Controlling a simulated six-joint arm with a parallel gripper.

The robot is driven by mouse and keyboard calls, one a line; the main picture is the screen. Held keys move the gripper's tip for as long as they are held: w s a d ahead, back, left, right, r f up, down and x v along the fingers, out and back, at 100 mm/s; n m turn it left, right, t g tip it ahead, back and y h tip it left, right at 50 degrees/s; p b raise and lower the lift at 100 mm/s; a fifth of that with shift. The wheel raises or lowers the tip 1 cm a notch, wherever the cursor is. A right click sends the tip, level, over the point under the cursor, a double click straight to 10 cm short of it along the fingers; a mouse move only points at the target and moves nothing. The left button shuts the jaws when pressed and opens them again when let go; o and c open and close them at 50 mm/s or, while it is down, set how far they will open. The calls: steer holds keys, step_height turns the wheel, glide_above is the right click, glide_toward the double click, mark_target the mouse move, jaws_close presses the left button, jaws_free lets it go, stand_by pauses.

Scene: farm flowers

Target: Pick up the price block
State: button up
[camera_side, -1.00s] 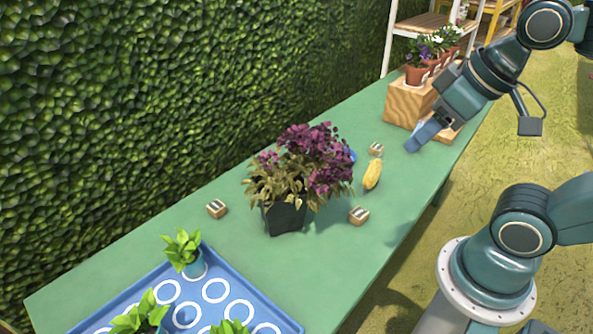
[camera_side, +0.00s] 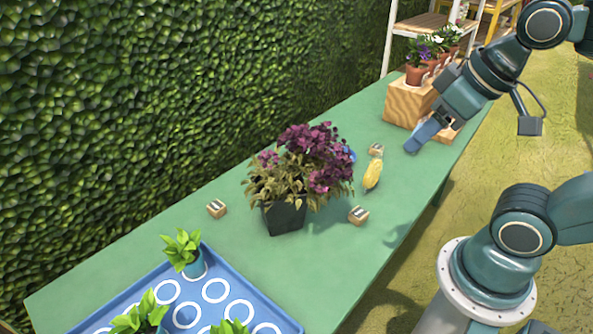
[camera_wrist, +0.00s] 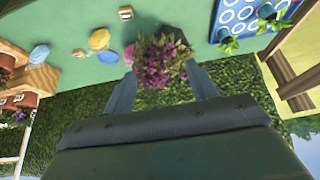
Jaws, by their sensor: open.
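Several small wooden blocks with a dark-and-white top lie on the green table (camera_side: 300,270); I cannot tell which is the price block. In the side view one block (camera_side: 217,208) is left of the purple plant, one (camera_side: 358,215) is right of it, and one (camera_side: 376,150) is farther back. Two blocks show in the wrist view, one at the top (camera_wrist: 126,13) and one at the left (camera_wrist: 79,53). My gripper (camera_side: 412,146) is open and empty above the table's right side, apart from the blocks. Its two fingers (camera_wrist: 160,69) are spread in the wrist view.
The potted purple plant (camera_side: 284,216) stands mid-table, with a yellow corn-like item (camera_side: 372,175) and a blue item (camera_side: 351,156) near it. A blue tray (camera_side: 255,308) with seedlings is in front. A wooden crate (camera_side: 405,103) with flowerpots is behind my gripper. A hedge borders the left.

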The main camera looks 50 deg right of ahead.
steer(key=shift+w, duration=0.1)
stand_by(0.3)
steer(key=n+g, duration=0.6)
steer(key=n, duration=1.1)
glide_above(359, 212)
step_height(359, 212, down, 23)
steer(key=shift+f, duration=0.15)
steer(key=shift+f, duration=0.1)
steer(key=shift+f, duration=4.15)
steer(key=shift+f, duration=0.1)
steer(key=shift+f, duration=2.5)
